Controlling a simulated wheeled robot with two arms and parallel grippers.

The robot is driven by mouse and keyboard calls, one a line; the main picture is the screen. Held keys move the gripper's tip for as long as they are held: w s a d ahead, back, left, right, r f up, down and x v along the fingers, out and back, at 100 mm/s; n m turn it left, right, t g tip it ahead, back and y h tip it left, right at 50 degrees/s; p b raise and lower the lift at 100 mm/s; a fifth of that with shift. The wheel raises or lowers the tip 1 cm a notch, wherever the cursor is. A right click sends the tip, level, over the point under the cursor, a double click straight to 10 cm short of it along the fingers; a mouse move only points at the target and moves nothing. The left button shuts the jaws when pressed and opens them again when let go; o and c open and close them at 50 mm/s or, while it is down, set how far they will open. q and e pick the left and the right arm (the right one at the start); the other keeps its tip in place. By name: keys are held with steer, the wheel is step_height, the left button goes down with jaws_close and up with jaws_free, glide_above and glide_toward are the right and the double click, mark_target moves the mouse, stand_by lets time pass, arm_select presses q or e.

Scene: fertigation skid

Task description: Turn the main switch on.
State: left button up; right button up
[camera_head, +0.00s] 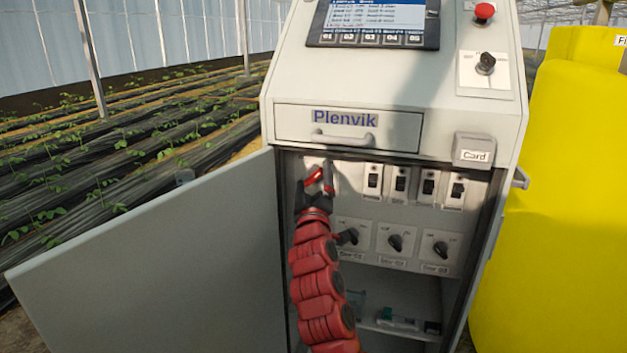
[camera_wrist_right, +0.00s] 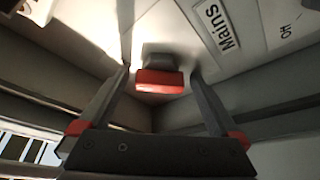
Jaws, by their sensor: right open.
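The main switch has a red handle (camera_wrist_right: 160,81) on a dark stem, set on a light plate with a "Mains" label (camera_wrist_right: 216,25) and the word "Off" beside it. In the head view the red handle (camera_head: 314,176) shows at the upper left inside the open cabinet, partly covered by my gripper. My right gripper (camera_head: 315,178) reaches into the cabinet from below. In the right wrist view its two fingers (camera_wrist_right: 162,80) stand apart, one on each side of the red handle. I cannot tell whether either finger touches it. My left gripper is not in view.
Several breakers (camera_head: 400,183) sit right of the gripper, with rotary dosing knobs (camera_head: 395,242) below. The cabinet door (camera_head: 160,265) stands open to the left. A drawer with a handle (camera_head: 343,138) and a card box (camera_head: 473,150) are above. A yellow tank (camera_head: 560,200) stands right.

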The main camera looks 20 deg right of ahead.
steer(key=v, duration=1.7)
steer(key=shift+s+p, duration=0.2)
steer(key=shift+p, duration=0.2)
steer(key=shift+a, duration=0.1)
